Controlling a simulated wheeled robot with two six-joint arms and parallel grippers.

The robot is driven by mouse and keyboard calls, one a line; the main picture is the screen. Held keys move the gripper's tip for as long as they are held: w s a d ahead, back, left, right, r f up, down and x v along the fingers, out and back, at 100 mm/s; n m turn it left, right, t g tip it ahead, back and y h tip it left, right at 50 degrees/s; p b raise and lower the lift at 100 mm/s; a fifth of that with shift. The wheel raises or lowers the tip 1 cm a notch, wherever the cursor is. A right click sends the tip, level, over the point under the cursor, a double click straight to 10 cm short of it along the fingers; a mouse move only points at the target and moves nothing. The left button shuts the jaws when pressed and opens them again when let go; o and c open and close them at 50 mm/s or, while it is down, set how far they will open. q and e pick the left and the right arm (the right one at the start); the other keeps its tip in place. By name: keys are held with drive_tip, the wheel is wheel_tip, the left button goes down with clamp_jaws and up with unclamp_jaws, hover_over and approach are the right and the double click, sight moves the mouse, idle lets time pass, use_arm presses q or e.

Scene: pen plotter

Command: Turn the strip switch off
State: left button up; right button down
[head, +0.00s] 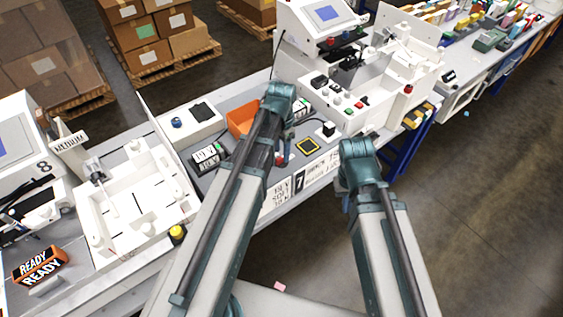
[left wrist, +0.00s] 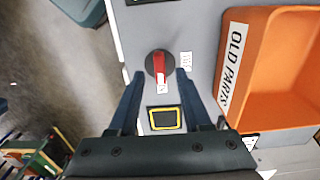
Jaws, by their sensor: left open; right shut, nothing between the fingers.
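A red rotary switch (left wrist: 158,66) with a dark round base is on the grey bench top in the left wrist view, with small white labels beside it. Its red bar points roughly away from my wrist, slightly tilted. My left gripper (left wrist: 159,76) is open, with one fingertip on each side of the switch; contact cannot be told.
An orange bin (left wrist: 232,115) marked OLD PARTS stands to the right in the wrist view. A white machine (head: 350,110) stands behind on the bench.

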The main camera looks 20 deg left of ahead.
sight(281, 159)
use_arm(q)
wheel_tip(281, 159, down, 2)
drive_tip(key=shift+f+b, duration=0.15)
drive_tip(key=shift+b, duration=0.55)
clamp_jaws()
